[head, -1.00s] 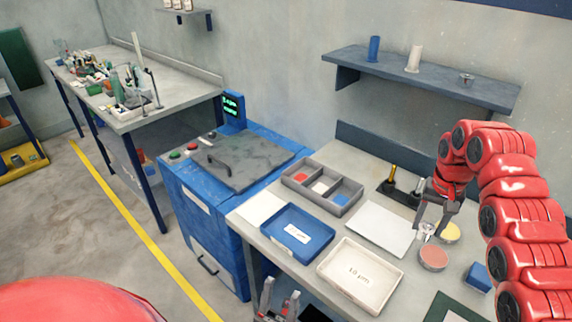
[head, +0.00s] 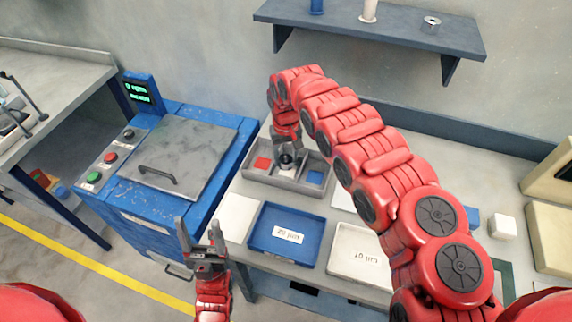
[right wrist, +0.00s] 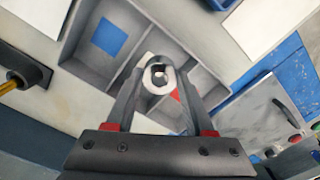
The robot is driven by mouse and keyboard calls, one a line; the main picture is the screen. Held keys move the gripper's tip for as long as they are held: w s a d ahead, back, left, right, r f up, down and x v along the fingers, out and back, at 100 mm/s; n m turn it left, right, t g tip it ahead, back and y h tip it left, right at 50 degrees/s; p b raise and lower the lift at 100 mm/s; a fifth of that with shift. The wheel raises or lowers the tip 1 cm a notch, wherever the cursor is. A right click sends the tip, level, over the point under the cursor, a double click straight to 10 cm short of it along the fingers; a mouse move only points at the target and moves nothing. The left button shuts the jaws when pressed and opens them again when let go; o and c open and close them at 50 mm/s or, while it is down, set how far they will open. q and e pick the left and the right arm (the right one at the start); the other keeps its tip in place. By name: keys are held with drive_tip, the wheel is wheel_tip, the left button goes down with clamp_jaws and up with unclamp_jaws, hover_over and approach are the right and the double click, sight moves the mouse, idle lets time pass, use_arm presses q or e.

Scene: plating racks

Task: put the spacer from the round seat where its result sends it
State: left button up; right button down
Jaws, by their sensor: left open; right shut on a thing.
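My right gripper (head: 287,150) is shut on a small pale metal ring-shaped spacer (right wrist: 158,76), held upright between its fingertips. It holds the spacer over the middle of the grey three-compartment tray (head: 263,182). A red patch (head: 263,163) marks the left compartment and a blue patch (head: 314,177) the right one. In the right wrist view the spacer appears above the tray; its exact height is unclear. My left gripper (head: 200,232) is open and empty in front of the bench. The round seat cannot be made out now; my right arm covers that area.
A blue tray (head: 262,245) and a white tray marked 10 µm (head: 340,268) stand in front of the compartment tray. A blue machine with a grey lid (head: 185,150) and lit display (head: 138,92) stands left. A wall shelf (head: 400,35) is above.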

drive_tip(key=shift+s+f, duration=0.1)
drive_tip(key=shift+f, duration=0.55)
drive_tip(key=shift+a+f, duration=0.25)
drive_tip(key=shift+f, duration=0.3)
wheel_tip(320, 180, down, 4)
drive_tip(key=shift+d+r+p, duration=0.15)
drive_tip(key=shift+r+p, duration=0.05)
drive_tip(key=shift+p, duration=0.1)
drive_tip(key=shift+f, duration=0.15)
drive_tip(key=shift+c, duration=1.4)
unclamp_jaws()
